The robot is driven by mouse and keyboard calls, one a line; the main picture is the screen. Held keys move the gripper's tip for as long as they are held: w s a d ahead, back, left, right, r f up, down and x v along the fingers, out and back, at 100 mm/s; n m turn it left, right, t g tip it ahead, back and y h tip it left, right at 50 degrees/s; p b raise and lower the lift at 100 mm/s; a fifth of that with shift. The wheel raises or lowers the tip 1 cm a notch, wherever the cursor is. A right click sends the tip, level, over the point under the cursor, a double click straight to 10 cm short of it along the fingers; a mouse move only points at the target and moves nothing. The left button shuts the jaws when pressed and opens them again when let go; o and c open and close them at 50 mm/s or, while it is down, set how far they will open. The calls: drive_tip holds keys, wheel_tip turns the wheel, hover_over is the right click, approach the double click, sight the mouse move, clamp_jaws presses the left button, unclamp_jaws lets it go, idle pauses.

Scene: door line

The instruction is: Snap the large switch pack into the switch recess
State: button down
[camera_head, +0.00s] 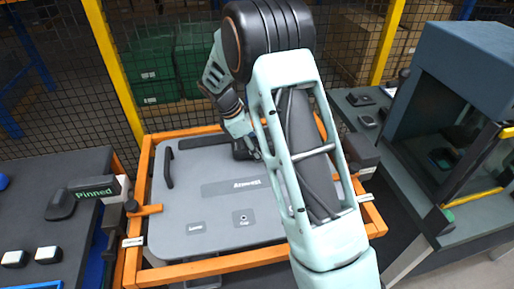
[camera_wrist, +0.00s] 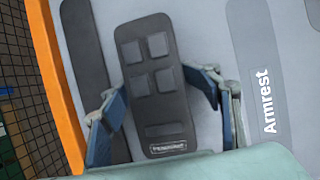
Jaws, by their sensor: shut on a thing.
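The large switch pack (camera_wrist: 152,80) is a dark grey, long rounded plate with several square buttons and a pale label too small to read. My gripper (camera_wrist: 160,98) has its blue-padded fingers on the pack's two sides. In the head view my gripper (camera_head: 241,132) is over the upper part of the grey door panel (camera_head: 180,200); the pack (camera_head: 242,150) is partly hidden there. A long dark strip (camera_wrist: 88,65), which may be the switch recess, lies left of the pack; it also shows in the head view (camera_head: 198,142). I cannot tell whether the pack touches the panel.
An orange frame (camera_head: 190,267) surrounds the panel. A black handle (camera_head: 168,168) stands up at its left. A recess marked Armrest (camera_head: 232,187) lies mid-panel. Dark tables flank it, the left one (camera_head: 25,190) with small parts, the right one with a blue-grey booth (camera_head: 470,60).

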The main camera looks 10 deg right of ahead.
drive_tip(key=c, duration=2.6)
unclamp_jaws()
drive_tip(key=f, duration=0.2)
drive_tip(key=s+f, duration=0.1)
drive_tip(key=shift+a, duration=0.35)
drive_tip(key=shift+o, duration=0.4)
drive_tip(key=shift+w+f, duration=0.1)
drive_tip(key=shift+f, duration=0.05)
drive_tip(key=shift+o, duration=0.5)
drive_tip(key=shift+w+f, duration=0.2)
drive_tip(key=shift+w, duration=0.15)
drive_tip(key=shift+a, duration=0.1)
drive_tip(key=shift+r, duration=0.2)
drive_tip(key=shift+d, duration=0.35)
drive_tip(key=o, duration=2.4)
drive_tip(key=shift+w, duration=0.1)
drive_tip(key=shift+a+r, duration=0.1)
